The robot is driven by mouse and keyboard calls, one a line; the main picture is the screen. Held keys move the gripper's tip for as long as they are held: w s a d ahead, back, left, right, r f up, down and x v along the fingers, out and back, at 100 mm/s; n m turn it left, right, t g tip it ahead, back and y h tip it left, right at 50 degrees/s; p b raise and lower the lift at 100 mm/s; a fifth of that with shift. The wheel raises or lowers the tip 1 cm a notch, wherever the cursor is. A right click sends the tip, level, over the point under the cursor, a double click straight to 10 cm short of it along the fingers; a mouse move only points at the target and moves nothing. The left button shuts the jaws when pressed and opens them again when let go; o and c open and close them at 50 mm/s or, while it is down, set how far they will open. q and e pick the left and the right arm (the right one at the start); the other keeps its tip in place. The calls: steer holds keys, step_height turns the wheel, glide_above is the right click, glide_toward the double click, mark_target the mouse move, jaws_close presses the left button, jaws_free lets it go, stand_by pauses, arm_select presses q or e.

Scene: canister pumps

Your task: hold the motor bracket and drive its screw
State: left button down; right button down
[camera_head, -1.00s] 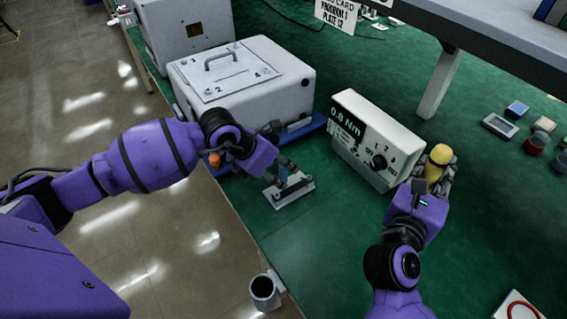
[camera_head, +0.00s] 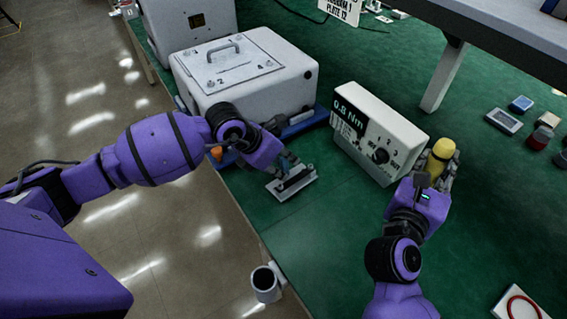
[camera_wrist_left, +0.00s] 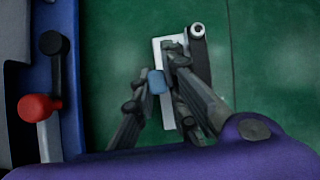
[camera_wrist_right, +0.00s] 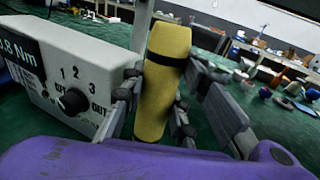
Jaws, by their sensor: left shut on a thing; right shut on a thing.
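The motor bracket is a pale plate (camera_head: 280,195) with a dark bar (camera_wrist_left: 198,60) along it, lying on the green table. A bright ring shows at the bar's far end in the left wrist view. My left gripper (camera_head: 288,168) points down at it and is shut, with a small blue block (camera_wrist_left: 157,82) at its fingertips; the exact contact is partly hidden by the fingers. My right gripper (camera_wrist_right: 158,100) is shut on a yellow driver (camera_wrist_right: 167,60) with a black band, held roughly upright. It also shows in the head view (camera_head: 441,150), away from the bracket. No loose screw is discernible.
A white torque box (camera_head: 375,125) marked 0.8 Nm stands between the two grippers. A large pale case (camera_head: 245,80) sits in a blue tray behind my left gripper. A grey cup (camera_head: 265,283) is at the front table edge.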

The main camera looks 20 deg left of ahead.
stand_by(0.4)
arm_select(q)
steer(key=c, duration=1.7)
jaws_free()
